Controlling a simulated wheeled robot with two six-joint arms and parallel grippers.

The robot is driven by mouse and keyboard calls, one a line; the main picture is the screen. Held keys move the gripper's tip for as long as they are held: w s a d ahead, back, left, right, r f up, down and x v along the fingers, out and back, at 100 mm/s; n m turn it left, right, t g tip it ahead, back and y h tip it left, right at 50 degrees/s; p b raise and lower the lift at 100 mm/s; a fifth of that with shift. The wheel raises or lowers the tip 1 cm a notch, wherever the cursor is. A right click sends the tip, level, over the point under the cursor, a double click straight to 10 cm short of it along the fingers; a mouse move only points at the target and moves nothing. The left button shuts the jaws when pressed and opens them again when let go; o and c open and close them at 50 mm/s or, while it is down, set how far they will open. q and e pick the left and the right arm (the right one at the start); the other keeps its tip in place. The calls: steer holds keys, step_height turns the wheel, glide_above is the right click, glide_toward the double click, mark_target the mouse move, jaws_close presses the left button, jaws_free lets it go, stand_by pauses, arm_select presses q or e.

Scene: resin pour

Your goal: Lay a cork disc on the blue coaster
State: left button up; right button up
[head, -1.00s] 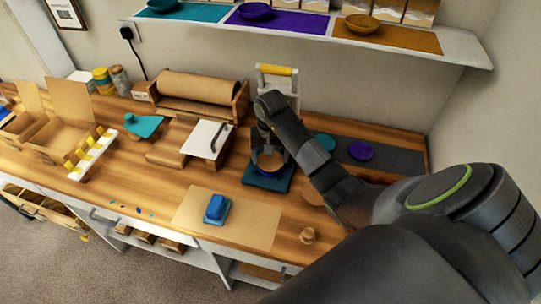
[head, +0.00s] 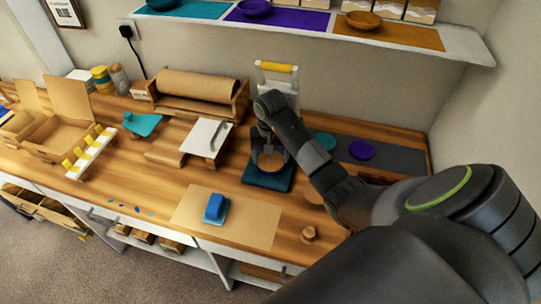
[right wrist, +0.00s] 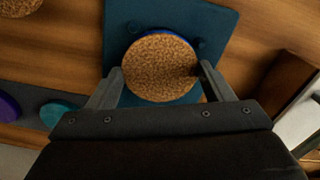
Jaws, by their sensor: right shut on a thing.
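A round brown cork disc (right wrist: 158,68) is between the two fingers of my right gripper (right wrist: 161,73), which is shut on it. In the right wrist view a thin edge of the blue coaster (right wrist: 160,32) shows under the disc; the disc covers most of it. Whether the disc rests fully on the coaster, I cannot tell. Both are over a dark blue square mat (right wrist: 218,28). In the head view the cork disc (head: 270,162) and right gripper (head: 267,150) are above that mat (head: 265,182). My left gripper is not in view.
A teal coaster (head: 324,142) and a purple coaster (head: 361,149) lie on a grey strip at the back right. Another cork disc (right wrist: 18,6) shows in the wrist view.

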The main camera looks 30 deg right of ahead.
mark_target(270, 161)
steer(key=shift+s+f+b, duration=0.1)
steer(key=shift+f+b, duration=0.25)
steer(key=shift+b, duration=0.3)
stand_by(1.5)
steer(key=o, duration=1.1)
steer(key=shift+r, duration=0.1)
steer(key=shift+r+p, duration=2.4)
steer(key=shift+r, duration=1.55)
